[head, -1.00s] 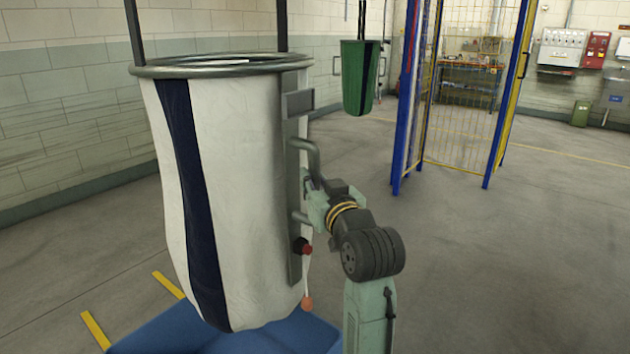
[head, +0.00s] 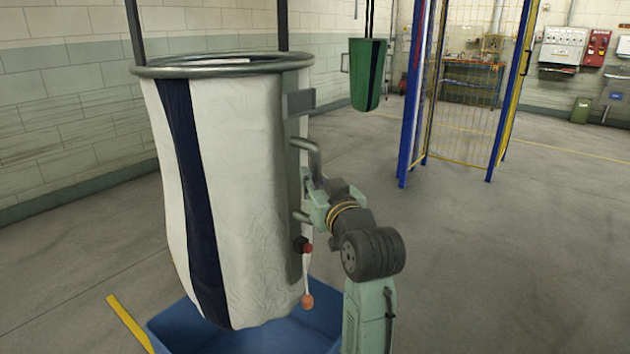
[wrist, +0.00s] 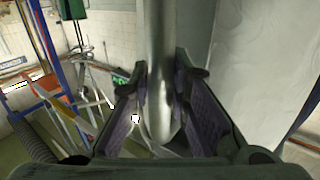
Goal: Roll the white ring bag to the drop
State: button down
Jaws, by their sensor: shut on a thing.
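The white ring bag (head: 250,190) hangs in the left half of the head view. It has a dark blue stripe, a grey metal ring (head: 220,68) at its top and two dark straps above. A grey metal handle (head: 312,152) is fixed to a plate on its right side. My gripper (head: 312,192) is at that handle. In the wrist view my gripper (wrist: 162,105) has one finger on each side of the handle's vertical bar (wrist: 160,55). A red knob (head: 307,248) and a cord with an orange ball (head: 307,301) are low on the plate.
A blue bin (head: 180,325) is under the bag, its far side partly hidden. A green bag (head: 366,75) hangs further back. A blue and yellow mesh gate frame (head: 465,90) stands beyond. The floor at right is clear.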

jog(key=shift+r, duration=0.1)
jog(key=c, duration=1.5)
grip_release()
jog(key=shift+s, duration=0.1)
jog(key=v, duration=1.1)
jog(key=shift+s+d, duration=0.15)
jog(key=shift+s, duration=0.25)
